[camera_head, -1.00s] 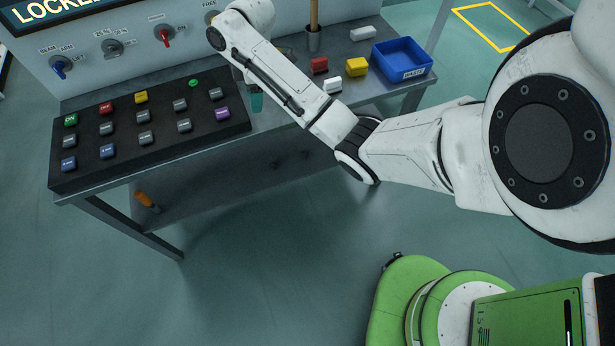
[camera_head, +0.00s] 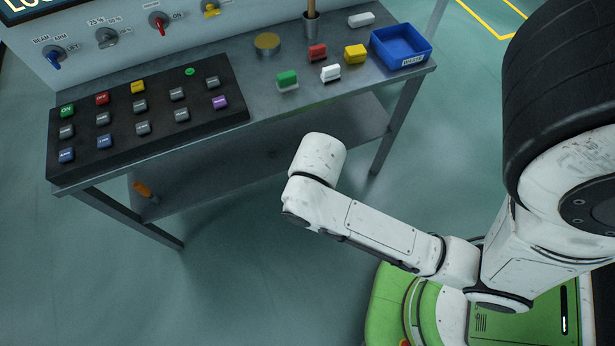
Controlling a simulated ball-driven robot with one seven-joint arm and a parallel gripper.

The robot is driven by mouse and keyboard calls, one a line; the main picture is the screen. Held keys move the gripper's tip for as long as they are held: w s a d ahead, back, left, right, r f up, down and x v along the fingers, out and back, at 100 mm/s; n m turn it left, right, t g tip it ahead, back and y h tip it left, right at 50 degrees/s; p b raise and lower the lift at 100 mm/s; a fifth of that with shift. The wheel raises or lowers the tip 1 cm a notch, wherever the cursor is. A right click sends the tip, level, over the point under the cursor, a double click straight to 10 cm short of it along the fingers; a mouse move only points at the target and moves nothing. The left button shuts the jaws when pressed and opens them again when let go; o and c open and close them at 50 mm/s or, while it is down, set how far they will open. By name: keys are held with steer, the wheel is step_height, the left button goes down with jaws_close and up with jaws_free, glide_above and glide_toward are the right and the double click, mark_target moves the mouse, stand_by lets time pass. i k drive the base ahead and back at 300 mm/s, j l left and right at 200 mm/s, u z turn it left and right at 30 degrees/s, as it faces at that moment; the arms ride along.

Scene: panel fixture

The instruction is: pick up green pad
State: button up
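The green pad (camera_head: 287,78) is a small green block with a pale base. It stands on the grey bench near its front edge, left of a white block (camera_head: 331,73) and a red block (camera_head: 317,53). My arm is bent back in front of the bench, and its white end link is below and right of the green pad in the picture, apart from it. My gripper's fingers do not show.
A black button panel (camera_head: 240,113) fills the bench's left part. A yellow block (camera_head: 355,53), a blue waste bin (camera_head: 427,62), another white block (camera_head: 361,20) and a brass disc (camera_head: 267,42) are on the bench. An upright wooden handle stands in a metal cup (camera_head: 311,28).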

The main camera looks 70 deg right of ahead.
mark_target(287, 81)
steer(key=k+l+z, duration=0.1)
steer(key=l+z, duration=0.9)
steer(key=l, duration=0.25)
